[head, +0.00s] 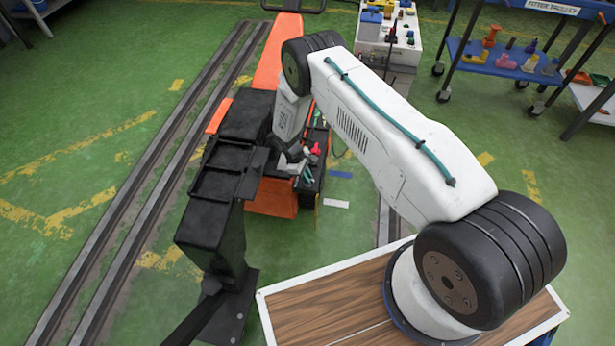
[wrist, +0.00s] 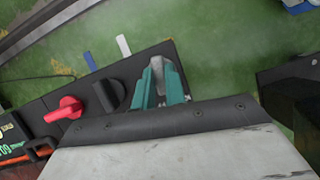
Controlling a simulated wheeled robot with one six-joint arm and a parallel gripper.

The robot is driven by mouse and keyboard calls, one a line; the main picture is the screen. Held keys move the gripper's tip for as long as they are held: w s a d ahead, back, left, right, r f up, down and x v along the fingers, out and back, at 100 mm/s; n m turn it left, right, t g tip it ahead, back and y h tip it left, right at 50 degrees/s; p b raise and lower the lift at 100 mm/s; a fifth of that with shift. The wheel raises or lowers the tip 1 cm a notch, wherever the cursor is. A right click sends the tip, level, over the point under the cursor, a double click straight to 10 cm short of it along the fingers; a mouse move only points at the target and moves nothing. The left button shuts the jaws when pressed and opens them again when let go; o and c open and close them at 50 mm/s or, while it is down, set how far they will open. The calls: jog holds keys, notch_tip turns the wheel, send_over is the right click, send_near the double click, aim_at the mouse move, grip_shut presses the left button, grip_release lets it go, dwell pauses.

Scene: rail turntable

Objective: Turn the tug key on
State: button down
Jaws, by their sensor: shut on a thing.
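My gripper (wrist: 160,72) has teal fingers with grey inner faces. In the wrist view it is shut at the dark control panel (wrist: 85,125) of the tug, near the panel's end. What it grips is hidden between the fingers; by its place on the panel it appears to be the tug key. I cannot tell the key's turn position. In the head view my gripper (head: 308,172) is low over the orange and black tug (head: 270,198), partly covered by my wrist.
A black knob (wrist: 108,96) stands close beside my fingers, and a red switch (wrist: 64,110) stands farther left. A display (wrist: 14,140) is at the left edge. In the head view, rails (head: 150,190) run along the green floor. A trolley (head: 520,65) stands at upper right.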

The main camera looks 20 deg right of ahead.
jog(key=m+g+y, duration=0.1)
jog(key=m, duration=0.3)
jog(key=shift+d, duration=0.1)
jog(key=m+y, duration=0.1)
jog(key=m, duration=0.3)
jog(key=shift+g+y, duration=0.4)
jog(key=m+y, duration=0.1)
jog(key=m, duration=0.3)
jog(key=shift+d+m+y, duration=0.2)
jog(key=shift+m+y, duration=0.1)
jog(key=shift+y, duration=0.1)
jog(key=shift+m+t+y, duration=0.3)
jog(key=shift+m+y, duration=0.3)
jog(key=shift+m, duration=1.3)
jog(key=c, duration=1.4)
grip_release()
jog(key=shift+c, duration=0.2)
jog(key=shift+d, duration=0.1)
jog(key=v, duration=0.7)
jog(key=shift+r, duration=0.35)
